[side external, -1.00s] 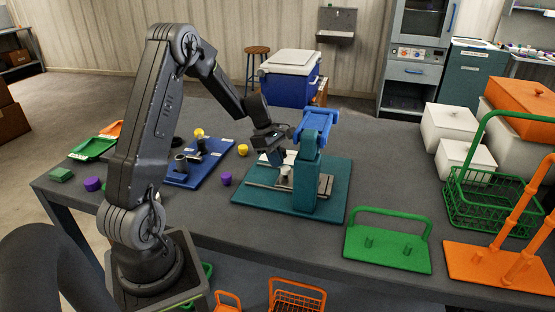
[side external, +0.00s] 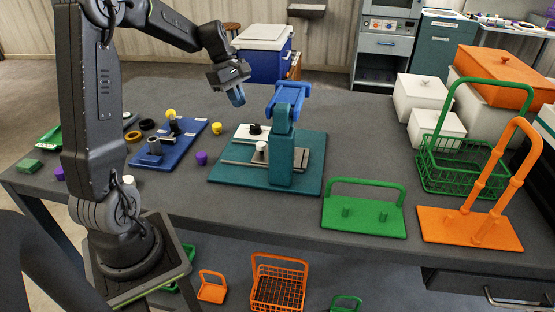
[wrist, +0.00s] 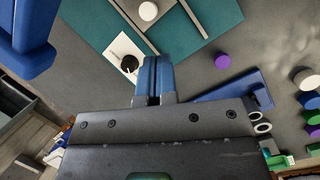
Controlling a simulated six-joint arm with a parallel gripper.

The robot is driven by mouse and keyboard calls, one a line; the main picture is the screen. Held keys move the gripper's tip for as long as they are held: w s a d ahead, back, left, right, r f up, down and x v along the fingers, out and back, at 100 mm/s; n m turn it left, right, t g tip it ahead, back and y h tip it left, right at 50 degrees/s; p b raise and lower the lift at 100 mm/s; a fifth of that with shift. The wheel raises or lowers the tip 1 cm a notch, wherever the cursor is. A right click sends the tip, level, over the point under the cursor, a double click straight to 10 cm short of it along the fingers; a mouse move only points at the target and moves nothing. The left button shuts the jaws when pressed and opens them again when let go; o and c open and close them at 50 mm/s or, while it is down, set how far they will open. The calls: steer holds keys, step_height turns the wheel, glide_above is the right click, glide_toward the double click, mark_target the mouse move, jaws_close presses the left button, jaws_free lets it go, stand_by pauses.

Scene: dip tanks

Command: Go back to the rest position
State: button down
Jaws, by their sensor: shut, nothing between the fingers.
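My gripper (side external: 236,95) is shut and empty, with its blue fingers together. It hangs in the air above and behind the left part of the teal board (side external: 225,175), apart from everything. The wrist view shows the shut fingers (wrist: 153,78) over the table, with the teal board (wrist: 95,20) beyond them. The teal post with a blue head (side external: 287,105) stands on that board. A white cylinder (side external: 261,147) and a white plate with a black knob (side external: 250,131) are beside the post.
A blue board (side external: 180,148) with fittings lies left of the teal board, with a purple piece (side external: 201,157) between them. A green rack (side external: 365,220), an orange stand (side external: 465,225) and a green basket (side external: 460,165) stand to the right. The air around my gripper is clear.

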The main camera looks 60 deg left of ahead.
steer(key=s+d+r+m+y, duration=0.15)
steer(key=d+r+m, duration=0.3)
steer(key=d, duration=0.45)
steer(key=s+d+r+m+t+y, duration=0.1)
steer(key=s+d+m+t, duration=0.2)
steer(key=s+d+m, duration=1.1)
steer(key=shift+s+d+m+t, duration=0.3)
steer(key=shift+d+m, duration=0.75)
steer(key=shift+d, duration=0.05)
steer(key=shift+r+y, duration=0.1)
steer(key=shift+y, duration=0.15)
